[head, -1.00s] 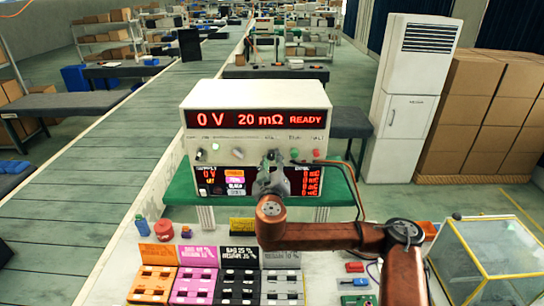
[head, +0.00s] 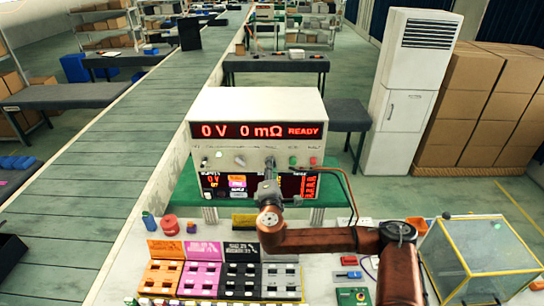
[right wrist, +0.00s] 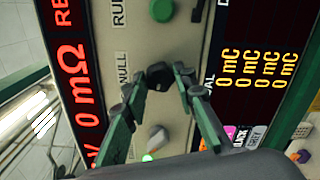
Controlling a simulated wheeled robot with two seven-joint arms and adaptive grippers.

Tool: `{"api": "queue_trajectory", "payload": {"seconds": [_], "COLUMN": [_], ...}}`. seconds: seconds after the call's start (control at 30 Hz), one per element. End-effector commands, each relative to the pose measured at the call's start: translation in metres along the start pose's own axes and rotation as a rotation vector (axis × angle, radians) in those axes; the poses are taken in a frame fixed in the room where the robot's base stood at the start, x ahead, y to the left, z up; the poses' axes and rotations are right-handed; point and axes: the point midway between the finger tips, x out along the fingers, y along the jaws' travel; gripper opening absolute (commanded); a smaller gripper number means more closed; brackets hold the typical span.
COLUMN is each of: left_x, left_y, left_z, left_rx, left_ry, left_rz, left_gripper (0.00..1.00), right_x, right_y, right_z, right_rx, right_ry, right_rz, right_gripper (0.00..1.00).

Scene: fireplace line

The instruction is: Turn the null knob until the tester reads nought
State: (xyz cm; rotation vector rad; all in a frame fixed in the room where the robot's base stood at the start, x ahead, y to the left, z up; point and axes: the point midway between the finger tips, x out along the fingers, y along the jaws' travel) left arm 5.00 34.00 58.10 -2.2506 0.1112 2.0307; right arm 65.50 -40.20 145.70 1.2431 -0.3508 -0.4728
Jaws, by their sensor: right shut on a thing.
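The tester (head: 255,110) is a cream box whose red display (head: 258,130) reads 0 V, 0 mΩ and READY. In the right wrist view the display (right wrist: 83,95) also shows 0 mΩ. The black null knob (right wrist: 158,76) sits on the tester's front panel beside the printed word NULL. My right gripper (head: 269,175) reaches up to the panel, and its fingers (right wrist: 155,84) are shut on the knob, one on each side. In the head view the gripper partly hides the knob. My left gripper is not in view.
A green button (right wrist: 161,10) and a grey selector knob (right wrist: 157,138) flank the null knob closely. Orange, pink, black and grey trays (head: 161,278) lie in front. A yellow-edged clear case (head: 480,258) stands at right.

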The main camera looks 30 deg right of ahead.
Motion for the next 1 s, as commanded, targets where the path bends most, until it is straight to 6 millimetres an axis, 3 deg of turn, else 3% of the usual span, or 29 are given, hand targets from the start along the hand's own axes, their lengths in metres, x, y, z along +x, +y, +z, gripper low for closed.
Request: {"api": "queue_trajectory", "payload": {"seconds": [0.2,0.5,1.0], "left_x": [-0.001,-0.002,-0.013], "left_y": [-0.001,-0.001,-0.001], "left_z": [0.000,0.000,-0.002], "left_rx": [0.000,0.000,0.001], "left_ry": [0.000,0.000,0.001], "left_rz": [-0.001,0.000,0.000], "left_gripper": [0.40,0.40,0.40], "right_x": [0.000,-0.002,-0.055], "right_y": [-0.001,-0.001,0.000], "right_z": [0.000,-0.001,-0.001], "right_rx": [-0.019,-0.017,-0.016], "right_ry": [0.000,0.001,0.002], "right_rz": [0.000,0.000,-0.001], "right_gripper": [0.38,0.38,0.38]}}
